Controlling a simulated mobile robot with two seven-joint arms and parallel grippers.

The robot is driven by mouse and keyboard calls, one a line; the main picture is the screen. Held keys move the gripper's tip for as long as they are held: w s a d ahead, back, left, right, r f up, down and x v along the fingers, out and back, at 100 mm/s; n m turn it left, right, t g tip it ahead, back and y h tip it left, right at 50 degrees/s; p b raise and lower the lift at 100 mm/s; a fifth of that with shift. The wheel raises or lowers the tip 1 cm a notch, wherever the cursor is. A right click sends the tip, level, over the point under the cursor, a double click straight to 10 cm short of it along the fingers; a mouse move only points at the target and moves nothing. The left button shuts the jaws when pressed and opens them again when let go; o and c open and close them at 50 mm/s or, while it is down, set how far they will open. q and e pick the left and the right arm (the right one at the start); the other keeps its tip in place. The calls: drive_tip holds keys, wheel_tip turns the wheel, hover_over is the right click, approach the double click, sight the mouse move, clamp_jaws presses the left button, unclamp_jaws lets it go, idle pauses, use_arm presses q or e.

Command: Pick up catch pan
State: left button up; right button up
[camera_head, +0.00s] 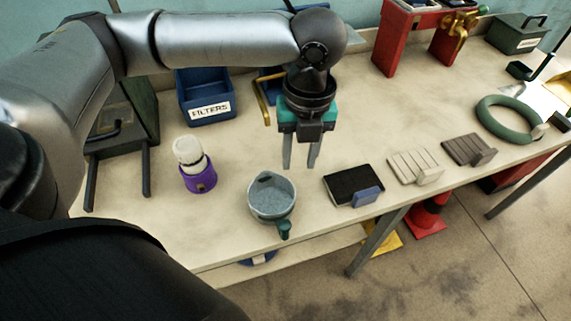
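The catch pan (272,198) looks like a round grey-blue pan with a dark green handle pointing to the front. It stands upright on the workbench (240,238) near the front edge. My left gripper (300,164) hangs fingers down above the bench, behind and a little right of the pan. Its two fingers are apart with nothing between them, and it does not touch the pan. My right gripper is not in view.
A white-topped purple container (198,177) stands left of the pan. A black pad with a blue clip (353,185) and slatted blocks (415,167) lie to the right. A blue FILTERS bin (205,97) is behind. A green ring (508,119) lies far right.

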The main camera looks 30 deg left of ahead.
use_arm(q)
drive_tip(key=b, duration=0.1)
hover_over(292, 196)
wheel_tip(292, 196, down, 6)
drive_tip(key=r, duration=0.1)
drive_tip(key=f, duration=0.1)
drive_tip(key=f+b, duration=0.1)
drive_tip(key=f, duration=0.1)
drive_tip(key=shift+s+d+f, duration=0.15)
drive_tip(key=shift+s+d, duration=0.05)
drive_tip(key=shift+d, duration=0.15)
drive_tip(key=shift+f, duration=0.85)
drive_tip(key=f, duration=0.1)
drive_tip(key=f+b, duration=0.1)
drive_tip(key=f, duration=0.1)
drive_tip(key=shift+w+a+f+b, duration=0.25)
drive_tip(key=shift+a+f+b, duration=0.05)
drive_tip(key=shift+f, duration=0.55)
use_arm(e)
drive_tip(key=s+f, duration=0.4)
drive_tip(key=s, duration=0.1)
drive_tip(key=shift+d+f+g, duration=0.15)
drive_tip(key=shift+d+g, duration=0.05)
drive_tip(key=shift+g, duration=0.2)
use_arm(q)
drive_tip(key=shift+c, duration=0.4)
clamp_jaws()
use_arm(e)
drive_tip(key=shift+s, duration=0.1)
